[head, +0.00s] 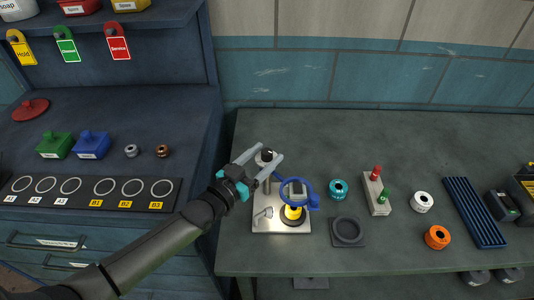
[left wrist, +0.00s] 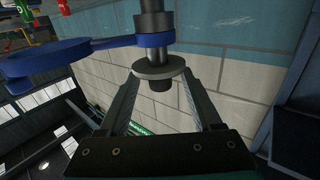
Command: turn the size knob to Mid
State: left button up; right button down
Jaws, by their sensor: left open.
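My left gripper (head: 269,154) is open in the head view, above the back of a pale metal plate (head: 262,222) on the bench. A dark round knob-like top (head: 266,156) of a post shows between its fingers. In the left wrist view a dark post with a grey disc (left wrist: 158,68) stands between the two spread fingers (left wrist: 160,88); a gap shows on both sides. A blue ring-shaped arm (head: 296,180) is on the same device, and it shows in the left wrist view (left wrist: 45,58). A yellow and black piece (head: 293,214) sits below the ring. No size marking is readable. My right gripper is not in view.
A cabinet (head: 100,105) stands left.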

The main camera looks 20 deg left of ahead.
pick_arm(q)
jog(key=shift+w+d, duration=0.25)
jog(key=shift+w, duration=0.35)
grip_shut()
dwell(0.3)
